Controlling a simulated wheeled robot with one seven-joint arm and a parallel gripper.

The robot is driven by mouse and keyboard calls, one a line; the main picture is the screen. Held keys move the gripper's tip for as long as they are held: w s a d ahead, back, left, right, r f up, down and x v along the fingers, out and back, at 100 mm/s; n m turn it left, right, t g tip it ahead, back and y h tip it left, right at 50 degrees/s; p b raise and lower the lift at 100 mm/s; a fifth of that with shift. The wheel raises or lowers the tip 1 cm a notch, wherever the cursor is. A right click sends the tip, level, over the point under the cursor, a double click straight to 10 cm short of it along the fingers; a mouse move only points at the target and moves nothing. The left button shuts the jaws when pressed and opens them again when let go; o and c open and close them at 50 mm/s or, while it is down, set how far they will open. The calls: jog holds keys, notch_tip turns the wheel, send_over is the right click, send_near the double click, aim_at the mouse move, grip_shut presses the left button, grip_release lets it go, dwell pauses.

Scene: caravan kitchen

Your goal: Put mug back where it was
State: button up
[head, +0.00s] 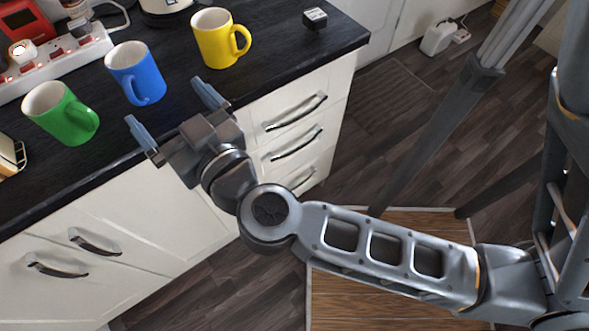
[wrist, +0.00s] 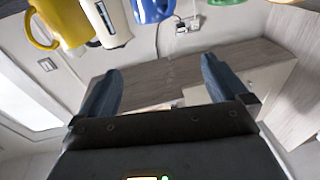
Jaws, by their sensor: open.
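Three mugs stand upright on the dark countertop: a green mug (head: 68,117) at the left, a blue mug (head: 140,78) in the middle, and a yellow mug (head: 216,42) farther right. My gripper (head: 166,103) is open and empty at the counter's front edge. Its fingers point toward the blue mug, apart from it. In the wrist view, my gripper's fingers (wrist: 161,70) are spread with nothing between them. The yellow mug (wrist: 62,20), blue mug (wrist: 151,10) and a bit of the green mug (wrist: 228,2) show along the top edge there.
A white power strip (head: 60,60) with plugs lies behind the green and blue mugs. A kettle (head: 166,8) stands behind, near the yellow mug. A small black cube (head: 315,18) sits at the right of the counter (head: 275,45). Drawers with handles (head: 296,112) are below.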

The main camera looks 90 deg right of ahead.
jog(key=s+a+f+n+y, duration=0.1)
jog(key=s+a+n+y, duration=0.2)
jog(key=s, duration=0.3)
jog(key=s+a+f+n+t+y, duration=0.1)
jog(key=s+a+n+y, duration=0.1)
jog(key=s+y, duration=0.4)
jog(key=s+a+f+n+y, duration=0.2)
jog(key=s+a+n+y, duration=0.1)
jog(key=s, duration=0.3)
jog(key=shift+a+n+y, duration=0.35)
jog(key=shift+n+y, duration=0.35)
